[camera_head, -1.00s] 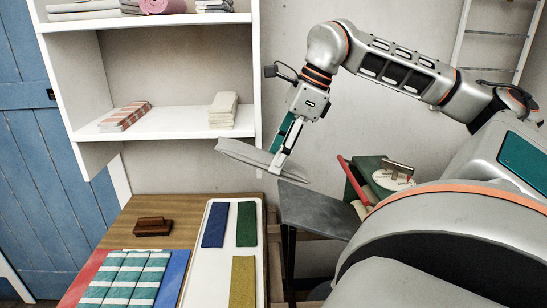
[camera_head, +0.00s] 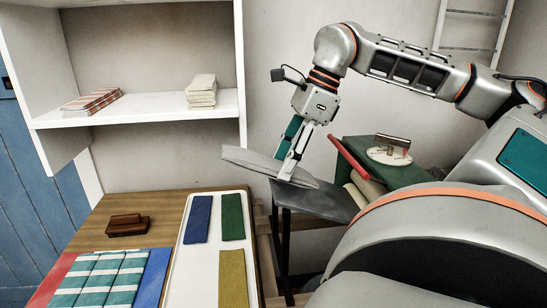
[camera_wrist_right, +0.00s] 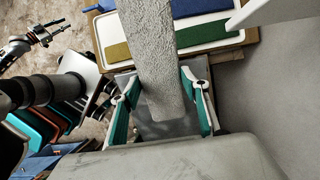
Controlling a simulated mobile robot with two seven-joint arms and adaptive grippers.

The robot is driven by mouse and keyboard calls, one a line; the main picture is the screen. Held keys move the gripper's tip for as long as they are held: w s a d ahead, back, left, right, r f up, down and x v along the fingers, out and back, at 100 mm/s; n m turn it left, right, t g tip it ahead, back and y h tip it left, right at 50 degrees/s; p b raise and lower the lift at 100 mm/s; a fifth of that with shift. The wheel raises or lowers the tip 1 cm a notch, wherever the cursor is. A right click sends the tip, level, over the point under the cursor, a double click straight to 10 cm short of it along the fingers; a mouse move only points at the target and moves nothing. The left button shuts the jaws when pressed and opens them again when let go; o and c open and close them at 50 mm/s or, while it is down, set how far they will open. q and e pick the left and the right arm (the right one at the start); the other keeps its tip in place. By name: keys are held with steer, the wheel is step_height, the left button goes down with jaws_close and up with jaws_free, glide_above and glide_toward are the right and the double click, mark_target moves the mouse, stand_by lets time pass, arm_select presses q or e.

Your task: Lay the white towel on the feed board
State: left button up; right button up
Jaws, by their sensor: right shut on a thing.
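The white towel (camera_head: 250,160) looks pale grey and is a long flat folded strip. My right gripper (camera_head: 288,168) is shut on it near its right end and holds it tilted, with its left end higher. In the right wrist view the fuzzy towel (camera_wrist_right: 152,55) runs between the teal-padded fingers of my right gripper (camera_wrist_right: 160,88). The dark grey flat board (camera_head: 325,202), seemingly the feed board, lies just below the towel's right end; I cannot tell whether they touch. A gripper, probably my left (camera_wrist_right: 40,38), shows small at the wrist view's upper left.
A green machine (camera_head: 400,178) with a red bar (camera_head: 348,157) stands right of the board. At left, a white tray (camera_head: 200,258) holds blue, green and yellow cloths. A brown brush (camera_head: 127,226) and striped towel (camera_head: 98,280) lie nearby. A white shelf (camera_head: 140,108) stands behind.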

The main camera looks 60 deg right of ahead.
mark_target(308, 176)
steer(key=shift+s+d+f, duration=0.4)
steer(key=shift+s+d, duration=0.05)
steer(key=shift+s, duration=0.2)
steer(key=shift+s+d+f, duration=0.7)
steer(key=shift+s, duration=0.15)
steer(key=shift+s+d+f, duration=0.65)
steer(key=shift+s+d, duration=0.05)
steer(key=shift+s, duration=0.1)
steer(key=o, duration=1.5)
steer(key=v, duration=1.2)
steer(key=shift+a, duration=0.1)
steer(key=shift+f, duration=0.1)
